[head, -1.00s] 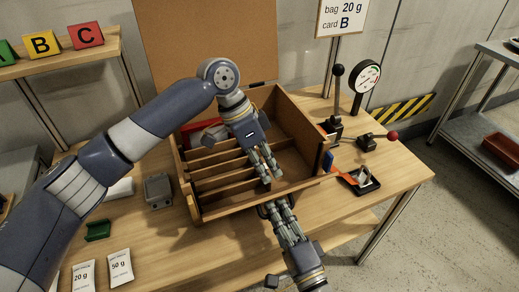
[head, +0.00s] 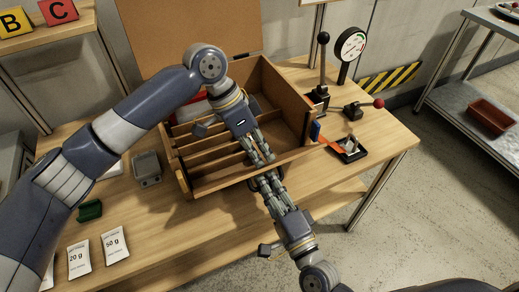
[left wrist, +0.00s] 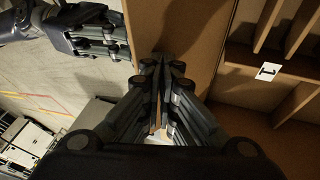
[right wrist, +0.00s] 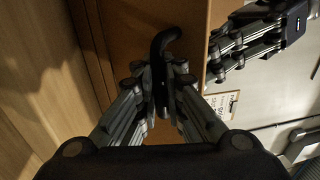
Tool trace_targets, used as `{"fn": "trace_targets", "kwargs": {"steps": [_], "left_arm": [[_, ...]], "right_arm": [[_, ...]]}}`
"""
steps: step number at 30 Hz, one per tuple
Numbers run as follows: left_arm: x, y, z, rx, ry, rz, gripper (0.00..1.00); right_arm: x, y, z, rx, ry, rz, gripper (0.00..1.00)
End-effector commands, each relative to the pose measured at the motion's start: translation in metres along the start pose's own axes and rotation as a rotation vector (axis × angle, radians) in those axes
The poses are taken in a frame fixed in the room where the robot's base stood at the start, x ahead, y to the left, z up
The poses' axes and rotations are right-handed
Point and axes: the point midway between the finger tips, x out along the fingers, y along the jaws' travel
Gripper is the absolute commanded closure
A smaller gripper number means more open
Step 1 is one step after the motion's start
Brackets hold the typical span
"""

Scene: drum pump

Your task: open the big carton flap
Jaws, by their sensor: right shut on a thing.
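The big brown carton (head: 185,185) stands open on the wooden table, with slatted compartments inside. Its large brown flap (head: 180,30) stands up at the back. My right gripper (head: 264,178) is at the front wall, shut on a black curved handle, which shows between its fingers in the right wrist view (right wrist: 160,60). The two hands nearly meet and hide part of the front edge.
A black lever (head: 323,70), a round gauge (head: 351,44) and a red-knobbed lever (head: 378,103) stand right of the carton. A black tray (head: 350,150) lies in front of them.

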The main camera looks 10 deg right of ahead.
Motion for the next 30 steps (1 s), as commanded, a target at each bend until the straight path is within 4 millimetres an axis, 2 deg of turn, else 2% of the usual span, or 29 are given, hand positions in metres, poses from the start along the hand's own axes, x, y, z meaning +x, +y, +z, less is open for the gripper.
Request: {"fn": "trace_targets", "kwargs": {"steps": [1, 2, 3, 4, 19, 23, 30], "left_arm": [[0.006, 0.006, 0.001, 0.004, -0.008, 0.017, 1.0], [0.007, 0.006, 0.001, 0.004, -0.008, 0.018, 1.0], [0.007, 0.006, 0.001, 0.005, -0.009, 0.019, 1.0], [0.007, 0.006, 0.001, 0.005, -0.009, 0.019, 1.0], [0.007, 0.006, 0.001, 0.005, -0.009, 0.02, 1.0], [0.006, 0.006, 0.001, 0.004, -0.008, 0.017, 1.0], [0.005, 0.004, 0.001, 0.003, -0.006, 0.013, 1.0]], "right_arm": [[0.004, -0.011, -0.001, 0.003, 0.005, -0.026, 1.0], [0.004, -0.011, -0.001, 0.003, 0.005, -0.027, 1.0], [0.004, -0.011, -0.001, 0.003, 0.005, -0.027, 0.84], [0.004, -0.011, -0.001, 0.002, 0.006, -0.028, 0.82], [0.002, -0.011, -0.001, 0.001, 0.006, -0.026, 0.82], [-0.012, -0.009, -0.001, 0.0, 0.004, -0.022, 0.82], [-0.05, -0.007, 0.0, 0.001, 0.002, -0.018, 0.82]]}}
